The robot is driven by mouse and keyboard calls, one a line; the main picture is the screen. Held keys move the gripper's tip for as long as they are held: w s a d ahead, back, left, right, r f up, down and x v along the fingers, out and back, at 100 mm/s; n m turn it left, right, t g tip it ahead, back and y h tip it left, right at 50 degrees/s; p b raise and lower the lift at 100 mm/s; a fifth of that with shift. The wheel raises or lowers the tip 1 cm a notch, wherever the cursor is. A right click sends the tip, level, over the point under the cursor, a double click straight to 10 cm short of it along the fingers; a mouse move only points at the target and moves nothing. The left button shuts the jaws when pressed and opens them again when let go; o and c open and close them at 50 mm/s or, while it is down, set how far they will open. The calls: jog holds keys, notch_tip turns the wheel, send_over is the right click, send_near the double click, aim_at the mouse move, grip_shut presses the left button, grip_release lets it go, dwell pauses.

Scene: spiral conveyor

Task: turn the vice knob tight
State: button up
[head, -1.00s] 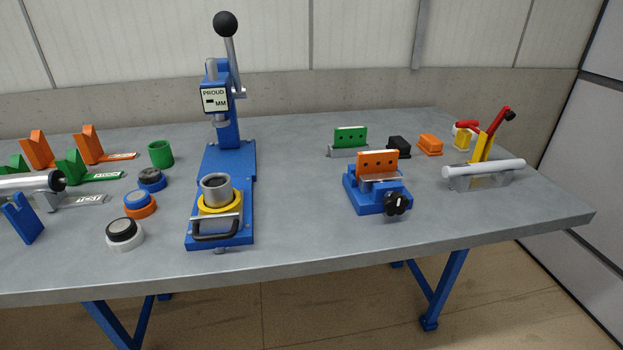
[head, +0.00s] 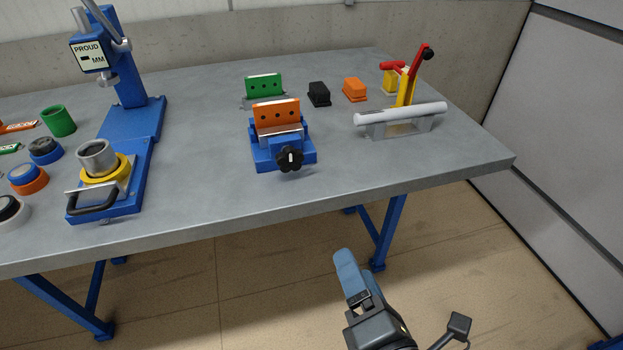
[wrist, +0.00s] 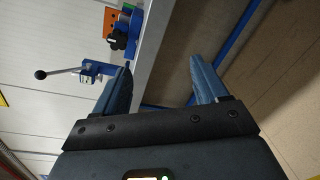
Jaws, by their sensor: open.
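The blue vice (head: 268,156) stands near the front edge of the table, with an orange plate (head: 276,116) upright in its jaws. Its black knob (head: 290,159) faces the front edge and has a white mark. In the wrist view the knob (wrist: 117,39) and the orange plate (wrist: 110,20) show at the upper left, sideways. My gripper (head: 345,262) is in front of the table, apart from the knob and to its lower right. In the wrist view my gripper (wrist: 160,80) has its two blue fingers wide apart with nothing between them.
The grey table (head: 210,195) has a front edge between my gripper and the vice. A blue press (head: 130,85) stands left. A green plate (head: 264,88), black block (head: 319,94), orange block (head: 355,89) and a clamp holding a white tube (head: 400,113) stand behind and right.

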aim_at(292, 161)
jog(key=w+a+r+n, duration=0.2)
jog(key=w+a+n, duration=0.1)
jog(key=w, duration=0.3)
jog(key=w+a+r+n, duration=0.2)
jog(key=w+a+n, duration=0.1)
jog(key=w+a, duration=0.1)
jog(key=w+a+r+n+t, duration=0.1)
jog(key=w+a+r+n, duration=0.2)
jog(key=w, duration=0.4)
jog(key=shift+w+a+y, duration=0.15)
jog(key=shift+w+y, duration=0.15)
jog(key=c, duration=1.1)
